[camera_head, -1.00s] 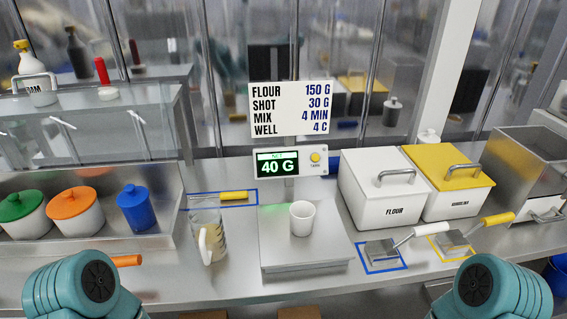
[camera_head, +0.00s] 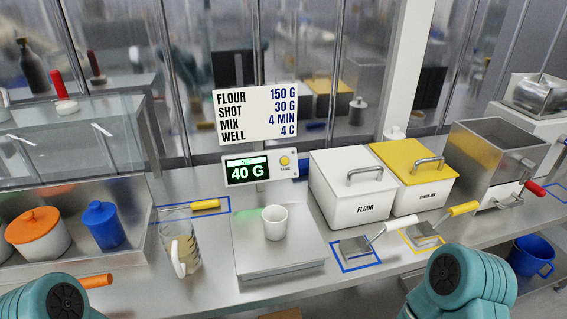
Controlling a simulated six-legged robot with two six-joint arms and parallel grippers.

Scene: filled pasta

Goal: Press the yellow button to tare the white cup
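The white cup (camera_head: 275,222) stands upright on the scale's steel plate (camera_head: 252,256). Behind it, the scale's display (camera_head: 246,171) reads 40 G in green. The round yellow button (camera_head: 284,161) is on the right side of the display panel, and nothing touches it. Teal parts of my two arms show at the lower left and lower right corners. Neither gripper's fingers are in view.
A glass jug (camera_head: 178,247) stands left of the scale. The white flour bin (camera_head: 352,190) and a yellow-lidded bin (camera_head: 412,170) stand to its right. Scoops (camera_head: 357,243) lie in front of the bins. A recipe sign (camera_head: 270,112) hangs above the display.

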